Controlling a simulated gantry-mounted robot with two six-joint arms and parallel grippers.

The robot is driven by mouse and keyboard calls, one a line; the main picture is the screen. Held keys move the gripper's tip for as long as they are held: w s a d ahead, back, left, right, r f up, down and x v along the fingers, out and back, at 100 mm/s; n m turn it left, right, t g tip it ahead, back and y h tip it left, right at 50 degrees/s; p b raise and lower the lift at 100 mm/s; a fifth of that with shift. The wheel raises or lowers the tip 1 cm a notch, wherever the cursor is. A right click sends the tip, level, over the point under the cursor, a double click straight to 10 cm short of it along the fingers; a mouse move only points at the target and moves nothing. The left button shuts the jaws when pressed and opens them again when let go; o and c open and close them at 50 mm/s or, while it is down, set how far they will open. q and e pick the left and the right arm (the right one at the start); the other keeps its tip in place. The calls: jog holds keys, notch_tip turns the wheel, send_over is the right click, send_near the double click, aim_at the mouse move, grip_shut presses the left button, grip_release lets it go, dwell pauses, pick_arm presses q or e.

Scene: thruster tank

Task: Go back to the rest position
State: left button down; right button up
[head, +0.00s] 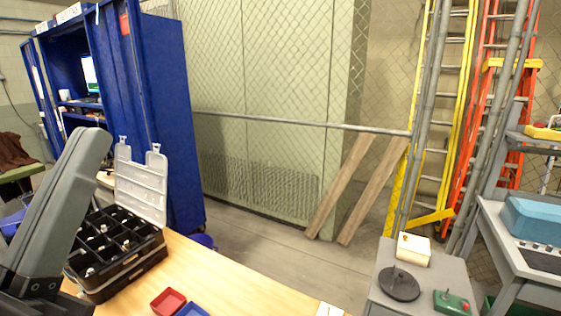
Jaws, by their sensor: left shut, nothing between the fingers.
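My right gripper is not in view.
The case's clear lid (140,185) stands open, with small parts in its compartments. A red bin (168,301) and a blue bin (192,310) lie on the wooden table (235,290). A grey cart (375,286) holds a black disc (399,284) and a green box (452,302).

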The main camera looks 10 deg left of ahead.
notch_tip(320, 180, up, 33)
jog(key=p, duration=2.9)
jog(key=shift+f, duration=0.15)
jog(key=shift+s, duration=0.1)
